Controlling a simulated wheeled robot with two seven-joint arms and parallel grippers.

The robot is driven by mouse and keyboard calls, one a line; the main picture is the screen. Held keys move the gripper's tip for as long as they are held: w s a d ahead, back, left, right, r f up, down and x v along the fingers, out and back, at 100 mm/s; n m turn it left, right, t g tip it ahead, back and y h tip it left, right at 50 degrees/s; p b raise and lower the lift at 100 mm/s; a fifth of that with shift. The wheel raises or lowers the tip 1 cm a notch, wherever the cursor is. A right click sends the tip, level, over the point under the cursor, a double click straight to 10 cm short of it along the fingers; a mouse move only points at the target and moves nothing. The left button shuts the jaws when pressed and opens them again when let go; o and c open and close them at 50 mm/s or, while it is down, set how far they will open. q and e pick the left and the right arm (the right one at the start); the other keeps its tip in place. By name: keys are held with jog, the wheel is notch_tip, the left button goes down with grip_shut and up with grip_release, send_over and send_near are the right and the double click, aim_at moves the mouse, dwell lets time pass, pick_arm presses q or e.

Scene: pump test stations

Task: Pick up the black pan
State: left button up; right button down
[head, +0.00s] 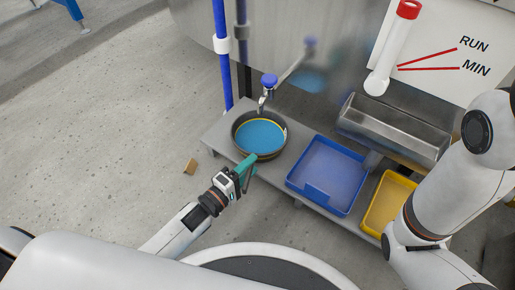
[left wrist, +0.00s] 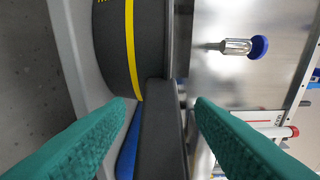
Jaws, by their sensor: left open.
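The black pan (head: 284,146) stands on the grey bench with blue inside it, below a tap. In the left wrist view its dark side (left wrist: 113,45) has a yellow stripe, and its black handle (left wrist: 162,135) runs down the middle. My left gripper (head: 249,165) is at the pan's near side. The left wrist view shows its teal fingers (left wrist: 160,104) apart, one on each side of the handle, with gaps visible. My right arm is at the right in the head view; its gripper is not visible.
A tap with a blue knob (head: 269,80) is above the pan. A blue tray (head: 346,163), a yellow tray (head: 376,222) and a metal trough (head: 395,128) are to the right. A blue post (head: 222,60) rises behind.

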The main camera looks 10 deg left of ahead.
pick_arm(q)
jog(key=shift+c, duration=0.3)
grip_shut()
jog(key=shift+r, duration=0.15)
jog(key=shift+r, duration=0.1)
